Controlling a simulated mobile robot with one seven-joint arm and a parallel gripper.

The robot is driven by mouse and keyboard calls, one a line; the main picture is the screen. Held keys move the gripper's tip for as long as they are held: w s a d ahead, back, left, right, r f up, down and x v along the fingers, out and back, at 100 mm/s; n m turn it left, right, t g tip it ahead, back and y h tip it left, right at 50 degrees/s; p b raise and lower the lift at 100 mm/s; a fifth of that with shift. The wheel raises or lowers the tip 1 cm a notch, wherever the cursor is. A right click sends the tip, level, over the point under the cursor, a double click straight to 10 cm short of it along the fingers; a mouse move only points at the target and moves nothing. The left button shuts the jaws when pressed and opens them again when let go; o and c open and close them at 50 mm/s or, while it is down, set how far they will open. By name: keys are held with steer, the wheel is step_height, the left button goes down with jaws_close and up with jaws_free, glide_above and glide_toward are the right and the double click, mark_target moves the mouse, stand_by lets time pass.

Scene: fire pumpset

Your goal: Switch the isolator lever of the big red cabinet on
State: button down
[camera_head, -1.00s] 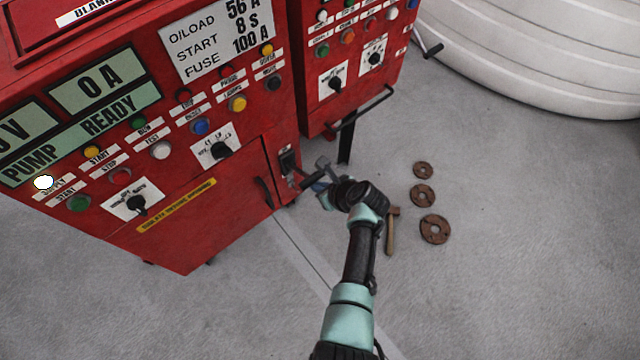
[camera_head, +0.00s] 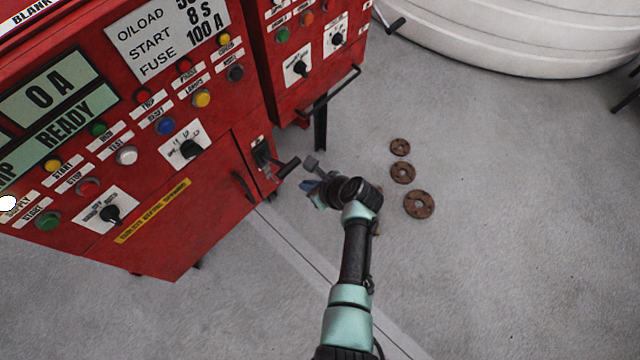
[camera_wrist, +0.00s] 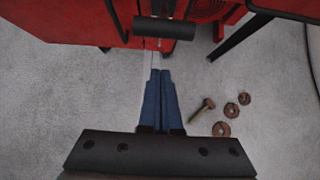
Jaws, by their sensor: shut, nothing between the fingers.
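The isolator lever is on the lower right front corner of the big red cabinet (camera_head: 160,235). Its black cylindrical handle (camera_head: 288,167) sticks out from a dark switch plate (camera_head: 262,155). In the wrist view the black handle (camera_wrist: 163,28) lies crosswise near the top, ahead of my fingertips. My gripper (camera_head: 309,187) is just right of and below the handle in the head view. In the wrist view its blue fingers (camera_wrist: 160,73) are closed together with nothing between them. A gap of floor shows between fingertips and handle.
A second red cabinet (camera_head: 300,105) with a black bar handle (camera_head: 330,95) stands to the right, on a dark leg. Several rusty discs (camera_head: 419,204) and a hammer (camera_wrist: 203,110) lie on the floor. A white tank (camera_head: 520,35) stands behind. Floor at right is mostly clear.

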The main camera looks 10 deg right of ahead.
steer(key=v, duration=0.7)
steer(key=shift+r+p, duration=0.3)
steer(key=shift+r, duration=0.1)
steer(key=shift+a, duration=0.1)
steer(key=w+d+r+n+t+h+b, duration=0.15)
steer(key=w+r+n, duration=0.25)
steer(key=r, duration=0.4)
steer(key=w+r+n+t+h, duration=0.1)
steer(key=w+r+n+t, duration=0.2)
steer(key=w+r, duration=0.35)
steer(key=w+r+n+t+h+b, duration=0.1)
steer(key=w+r+n+t, duration=0.2)
steer(key=r, duration=0.6)
step_height(320, 180, up, 19)
steer(key=a+n+t+b, duration=0.15)
steer(key=n+t, duration=0.25)
steer(key=n, duration=0.4)
steer(key=s+a+r+n+t, duration=0.2)
steer(key=s+r+n+t, duration=0.1)
steer(key=s+r, duration=0.3)
steer(key=s+a+r+n+t+b, duration=0.1)
steer(key=s+a+r+n+t, duration=0.1)
steer(key=s+r, duration=0.4)
steer(key=s+a+r+n+t+h, duration=0.1)
steer(key=s+r+n+t, duration=0.3)
steer(key=r, duration=0.9)
steer(key=s+a+n, duration=0.1)
steer(key=s, duration=0.1)
steer(key=shift+s+r+n, duration=0.35)
steer(key=shift+r+n, duration=0.05)
